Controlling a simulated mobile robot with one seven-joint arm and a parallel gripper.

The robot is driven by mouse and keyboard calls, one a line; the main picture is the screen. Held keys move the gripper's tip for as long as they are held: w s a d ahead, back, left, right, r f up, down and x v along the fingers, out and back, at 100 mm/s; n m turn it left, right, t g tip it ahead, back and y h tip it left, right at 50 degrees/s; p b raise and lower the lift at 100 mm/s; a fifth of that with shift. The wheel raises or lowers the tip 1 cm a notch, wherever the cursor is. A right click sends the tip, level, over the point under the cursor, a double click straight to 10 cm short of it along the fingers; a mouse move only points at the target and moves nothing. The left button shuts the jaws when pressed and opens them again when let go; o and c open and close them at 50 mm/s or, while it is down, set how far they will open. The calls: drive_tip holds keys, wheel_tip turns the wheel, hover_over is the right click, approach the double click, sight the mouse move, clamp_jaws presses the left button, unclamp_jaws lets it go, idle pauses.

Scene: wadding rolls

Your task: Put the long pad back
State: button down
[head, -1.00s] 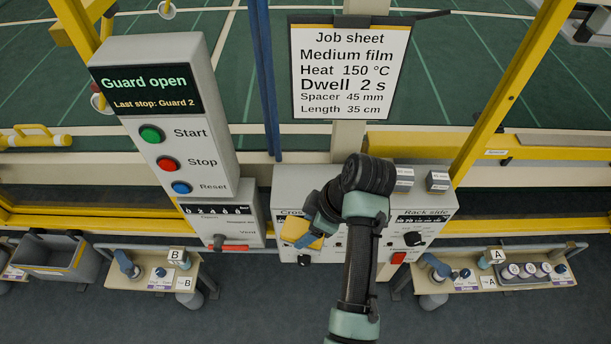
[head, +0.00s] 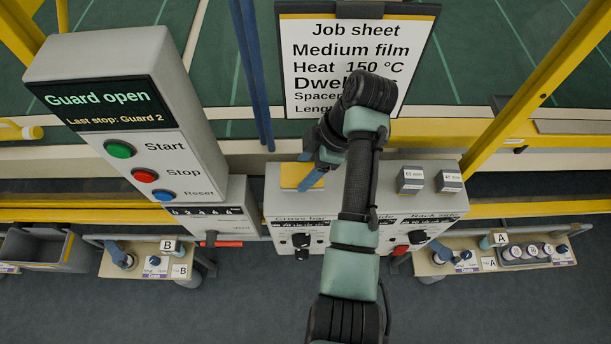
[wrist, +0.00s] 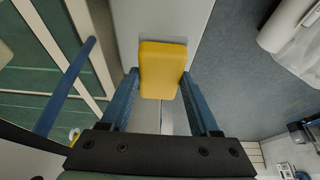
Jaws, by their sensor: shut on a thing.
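A yellow pad (wrist: 162,62) sits between the two blue fingers of my gripper (wrist: 160,82) in the wrist view. The fingers are shut on its sides, and a grey surface shows beyond it. In the head view the yellow pad (head: 297,171) appears at the left end of the top of the grey control box (head: 350,176). My gripper (head: 311,179) is there, partly hidden by my arm. I cannot tell whether the pad touches the box top.
Two grey spacer blocks, one (head: 410,180) beside the other (head: 449,181), stand at the box's right end. The job sheet (head: 300,50) hangs behind. The tall control panel (head: 110,110) stands left. Side shelves B (head: 140,268) and A (head: 440,262) carry small items.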

drive_tip(key=shift+f+p, duration=0.5)
drive_tip(key=shift+f, duration=1.8)
drive_tip(key=shift+c, duration=0.2)
unclamp_jaws()
drive_tip(key=p+v, duration=0.1)
drive_tip(key=v, duration=1.1)
